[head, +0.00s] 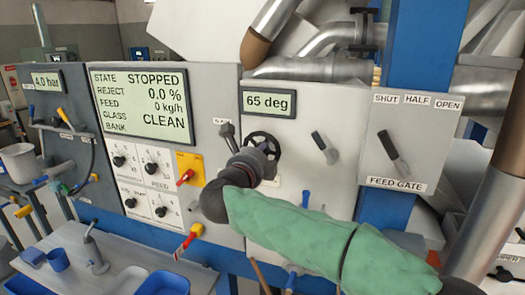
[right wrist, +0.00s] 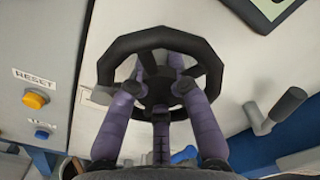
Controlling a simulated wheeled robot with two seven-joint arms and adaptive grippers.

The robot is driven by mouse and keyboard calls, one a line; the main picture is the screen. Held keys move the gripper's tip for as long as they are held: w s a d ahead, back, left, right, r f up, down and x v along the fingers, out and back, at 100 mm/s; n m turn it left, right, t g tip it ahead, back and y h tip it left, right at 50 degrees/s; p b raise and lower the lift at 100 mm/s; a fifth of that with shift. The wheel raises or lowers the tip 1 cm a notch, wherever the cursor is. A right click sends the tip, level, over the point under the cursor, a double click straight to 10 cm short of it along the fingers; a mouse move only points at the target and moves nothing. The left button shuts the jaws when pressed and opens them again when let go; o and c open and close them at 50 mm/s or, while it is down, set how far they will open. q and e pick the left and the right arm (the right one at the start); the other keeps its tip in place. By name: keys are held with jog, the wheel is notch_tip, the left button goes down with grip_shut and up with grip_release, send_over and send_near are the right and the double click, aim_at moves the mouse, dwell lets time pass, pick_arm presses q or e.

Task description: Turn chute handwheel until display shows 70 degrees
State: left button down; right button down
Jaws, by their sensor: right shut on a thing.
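The black chute handwheel (head: 266,137) is on the grey panel below the angle display (head: 269,102), which reads 65 deg. My right gripper (head: 262,166) is at the wheel, and its arm in a green sleeve comes in from the lower right. In the right wrist view the handwheel (right wrist: 160,40) fills the upper middle. There the purple fingers of my right gripper (right wrist: 157,90) reach in at the spokes and hub, shut on the wheel. The gripper hides part of the wheel in the head view. My left gripper is not in view.
Left of the wheel are a yellow plate with a red switch (head: 186,177) and a status screen (head: 141,102) reading STOPPED. A black lever (head: 324,147) is just to the right, and the feed gate lever (head: 393,151) is farther right. A blue-grey bench (head: 125,255) is at lower left.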

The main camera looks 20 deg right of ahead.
jog(key=c, duration=1.4)
grip_release()
jog(key=shift+c, duration=0.2)
jog(key=v, duration=1.2)
